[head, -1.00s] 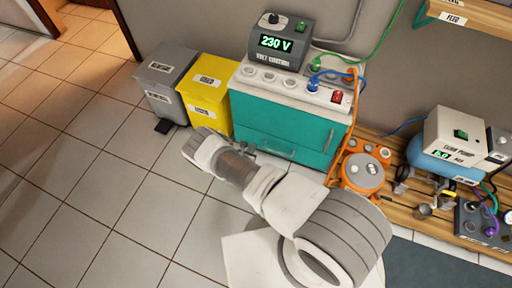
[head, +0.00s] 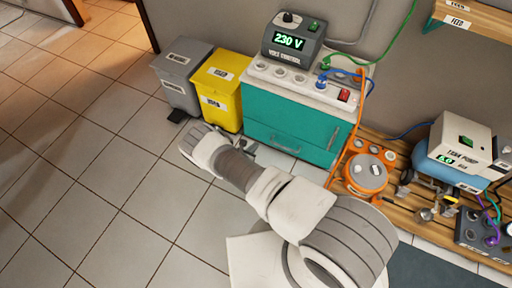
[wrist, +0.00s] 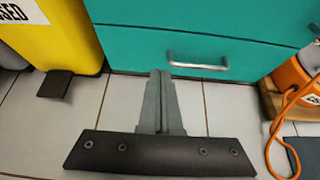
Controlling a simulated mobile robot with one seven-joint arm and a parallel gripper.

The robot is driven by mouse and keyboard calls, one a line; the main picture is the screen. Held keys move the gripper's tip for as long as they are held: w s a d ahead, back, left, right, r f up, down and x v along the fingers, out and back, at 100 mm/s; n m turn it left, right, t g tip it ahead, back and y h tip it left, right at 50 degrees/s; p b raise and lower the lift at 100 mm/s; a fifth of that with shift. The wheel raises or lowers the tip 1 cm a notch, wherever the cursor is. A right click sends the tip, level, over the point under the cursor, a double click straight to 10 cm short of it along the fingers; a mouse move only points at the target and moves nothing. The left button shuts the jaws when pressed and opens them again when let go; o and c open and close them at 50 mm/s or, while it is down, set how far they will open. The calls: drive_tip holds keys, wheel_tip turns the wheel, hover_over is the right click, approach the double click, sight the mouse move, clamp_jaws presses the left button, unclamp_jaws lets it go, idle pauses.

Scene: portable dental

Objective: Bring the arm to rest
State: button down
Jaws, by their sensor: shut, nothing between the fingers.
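My arm reaches from the bottom right of the head view out to the left, over the tiled floor. In the wrist view my gripper (wrist: 161,75) is shut, its two grey fingers side by side with nothing between them. It points toward the teal drawer cabinet (wrist: 200,40) and its lower metal handle (wrist: 198,65), with bare floor beneath. In the head view the fingers are mostly hidden by my own wrist.
A yellow bin (head: 217,88) and a grey bin (head: 182,75) stand left of the cabinet (head: 290,125). An orange reel (head: 365,172) and a pump (head: 460,145) sit on a wooden pallet at right. A voltage unit (head: 293,40) tops the cabinet. The floor at left is clear.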

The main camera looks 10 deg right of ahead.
drive_tip(key=shift+s+a+r, duration=0.1)
drive_tip(key=shift+s, duration=0.05)
drive_tip(key=w+d+r+m+g+h, duration=0.1)
drive_tip(key=w+d+r+m+g, duration=0.15)
drive_tip(key=r+m, duration=0.75)
drive_tip(key=w+d+r+m+g+h, duration=0.1)
drive_tip(key=w+d+r+g+h, duration=0.15)
drive_tip(key=r, duration=1.55)
wheel_tip(320, 180, up, 12)
drive_tip(key=s+d+m+g+y, duration=0.1)
drive_tip(key=s+d+m+y, duration=0.1)
drive_tip(key=m, duration=0.3)
drive_tip(key=s+r+m+y, duration=0.6)
drive_tip(key=s+r+m, duration=0.4)
drive_tip(key=s+r, duration=1.2)
drive_tip(key=s+a+r+m+t+y, duration=0.2)
drive_tip(key=s+a+m+y, duration=0.1)
drive_tip(key=s, duration=0.6)
wheel_tip(320, 180, up, 27)
drive_tip(key=p, duration=2.6)
drive_tip(key=shift+s+d+p, duration=0.15)
drive_tip(key=shift+d+p, duration=0.1)
drive_tip(key=shift+p, duration=0.15)
